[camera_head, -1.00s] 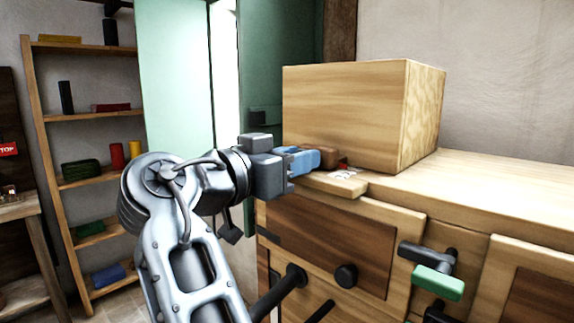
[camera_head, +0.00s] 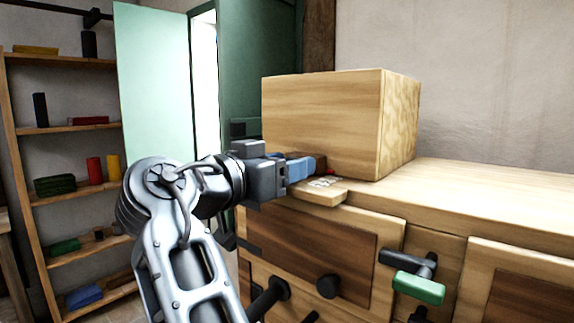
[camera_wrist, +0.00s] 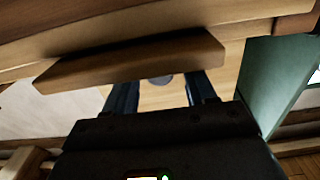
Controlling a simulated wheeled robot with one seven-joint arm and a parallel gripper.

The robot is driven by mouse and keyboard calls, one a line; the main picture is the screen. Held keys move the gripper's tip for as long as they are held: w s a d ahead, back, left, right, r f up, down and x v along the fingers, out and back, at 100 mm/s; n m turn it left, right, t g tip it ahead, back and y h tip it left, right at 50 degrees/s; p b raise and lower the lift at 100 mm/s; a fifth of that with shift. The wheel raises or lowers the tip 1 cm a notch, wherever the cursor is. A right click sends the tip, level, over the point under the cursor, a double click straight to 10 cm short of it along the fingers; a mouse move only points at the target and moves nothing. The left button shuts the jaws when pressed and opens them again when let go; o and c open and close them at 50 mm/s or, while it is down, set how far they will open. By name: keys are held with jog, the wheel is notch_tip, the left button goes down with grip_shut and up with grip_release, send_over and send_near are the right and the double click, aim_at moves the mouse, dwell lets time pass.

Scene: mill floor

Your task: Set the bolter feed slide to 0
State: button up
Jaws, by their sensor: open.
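My gripper (camera_head: 306,167) is at the near left end of the big wooden box on the cabinet, with its blue fingers pointing right.
The big wooden box (camera_head: 325,120) stands on the cabinet top (camera_head: 480,195) behind the gripper. A green-handled lever (camera_head: 418,288) and a dark knob (camera_head: 328,286) stick out of the cabinet front. A shelf (camera_head: 70,195) stands far left. The cabinet top at right is clear.

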jog(key=b+v, duration=0.1)
jog(key=v, duration=0.6)
jog(key=shift+s+a+b, duration=0.15)
jog(key=shift+s+b, duration=0.05)
jog(key=shift+b, duration=0.2)
